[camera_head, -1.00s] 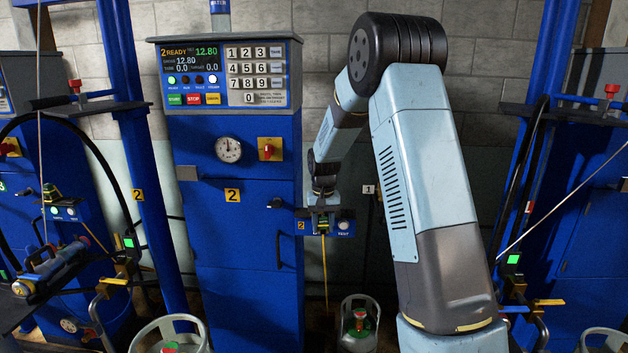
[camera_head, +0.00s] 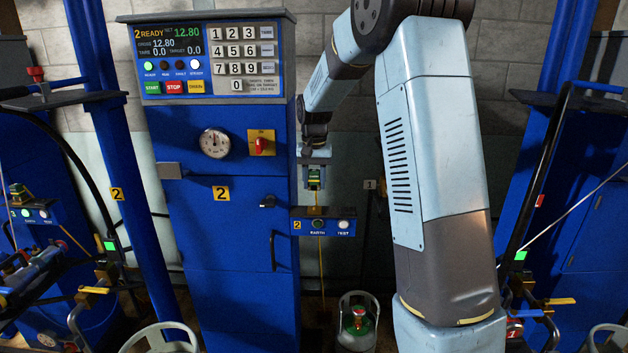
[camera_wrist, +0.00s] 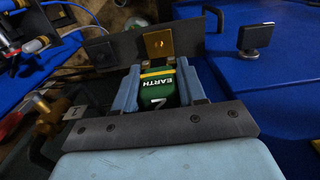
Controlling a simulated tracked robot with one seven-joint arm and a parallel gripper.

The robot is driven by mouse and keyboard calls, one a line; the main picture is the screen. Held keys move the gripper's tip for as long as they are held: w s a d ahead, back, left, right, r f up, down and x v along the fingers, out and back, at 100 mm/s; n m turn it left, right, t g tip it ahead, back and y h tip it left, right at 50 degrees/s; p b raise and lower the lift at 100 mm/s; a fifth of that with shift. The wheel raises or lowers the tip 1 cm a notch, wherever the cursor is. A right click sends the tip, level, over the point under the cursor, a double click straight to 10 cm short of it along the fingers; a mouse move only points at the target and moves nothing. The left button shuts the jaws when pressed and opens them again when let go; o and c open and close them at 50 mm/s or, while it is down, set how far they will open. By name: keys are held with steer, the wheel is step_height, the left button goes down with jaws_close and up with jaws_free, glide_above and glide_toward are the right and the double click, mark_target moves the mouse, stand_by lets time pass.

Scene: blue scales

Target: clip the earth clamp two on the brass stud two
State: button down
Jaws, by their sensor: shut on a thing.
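The earth clamp two (camera_head: 315,180) is green with a yellow band and is held in my gripper (camera_head: 314,187). In the wrist view the clamp (camera_wrist: 162,90), marked EARTH, sits between the two light-blue fingers, which are shut on it. The brass stud two (camera_wrist: 158,44) appears as a small brass square on a dark plate just beyond the clamp. In the head view a small brass-coloured piece (camera_head: 315,211) shows below the clamp, at the top of the small blue EARTH/TEST box. The clamp looks above and apart from it; the exact gap cannot be told.
The blue EARTH/TEST box (camera_head: 323,226) projects beside the blue scale cabinet (camera_head: 222,240). A thin yellow cable (camera_head: 322,270) hangs below the box. The cabinet's black knob (camera_wrist: 260,37) is near in the wrist view. A gas cylinder (camera_head: 357,322) stands on the floor below.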

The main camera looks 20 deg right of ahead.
mark_target(314, 170)
steer(key=shift+f, duration=2.85)
steer(key=shift+s+f, duration=0.1)
steer(key=shift+f, duration=0.4)
stand_by(0.4)
steer(key=c, duration=0.6)
jaws_free()
steer(key=shift+o, duration=0.2)
step_height(314, 170, up, 14)
steer(key=shift+f, duration=0.15)
